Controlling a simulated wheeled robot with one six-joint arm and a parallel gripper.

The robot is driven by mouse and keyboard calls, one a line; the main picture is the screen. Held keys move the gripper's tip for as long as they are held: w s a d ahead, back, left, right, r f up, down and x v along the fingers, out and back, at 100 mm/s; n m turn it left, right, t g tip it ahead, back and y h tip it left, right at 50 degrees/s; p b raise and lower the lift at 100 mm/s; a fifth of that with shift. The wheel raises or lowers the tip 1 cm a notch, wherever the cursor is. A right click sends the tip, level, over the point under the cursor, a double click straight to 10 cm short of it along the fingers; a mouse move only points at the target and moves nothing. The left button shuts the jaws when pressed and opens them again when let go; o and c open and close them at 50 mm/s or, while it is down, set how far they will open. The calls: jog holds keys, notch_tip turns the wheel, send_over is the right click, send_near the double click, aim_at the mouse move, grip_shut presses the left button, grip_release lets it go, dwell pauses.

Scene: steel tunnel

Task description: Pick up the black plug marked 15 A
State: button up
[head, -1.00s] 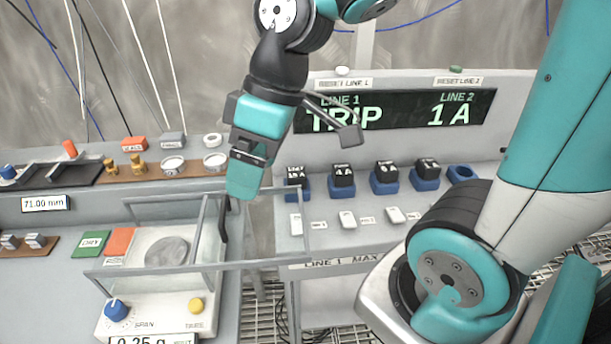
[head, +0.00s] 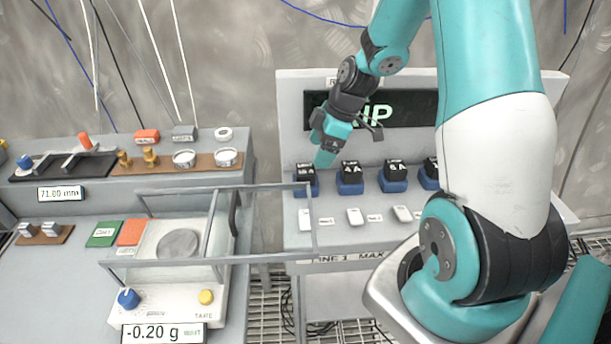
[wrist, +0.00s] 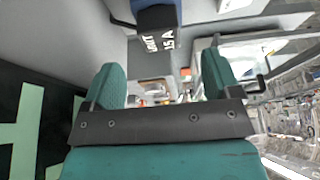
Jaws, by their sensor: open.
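The black plug marked 15 A (head: 305,172) stands in a blue socket (head: 308,189) at the left end of the row on the line panel. My gripper (head: 324,161) is just above and to the right of it in the head view. In the wrist view the same plug (wrist: 157,45) shows its white 15 A lettering at the top, with its blue socket (wrist: 150,4) beyond. My gripper's two green fingers (wrist: 163,68) are apart, and the plug lies in line with the gap between them. Nothing is held. In the head view the fingertips are too small to judge contact.
More black plugs, such as the one marked 4 A (head: 351,171), stand in blue sockets to the right. White switches (head: 355,216) line the front. A scale (head: 165,295) with a raised clear frame (head: 190,261) stands to the left. The display (head: 410,110) is partly hidden by my arm.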

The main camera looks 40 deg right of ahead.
aim_at(307, 168)
jog(key=p+x, duration=0.2)
jog(key=x, duration=0.6)
jog(key=shift+w+a+r, duration=0.15)
jog(key=shift+w, duration=0.05)
jog(key=c, duration=1.1)
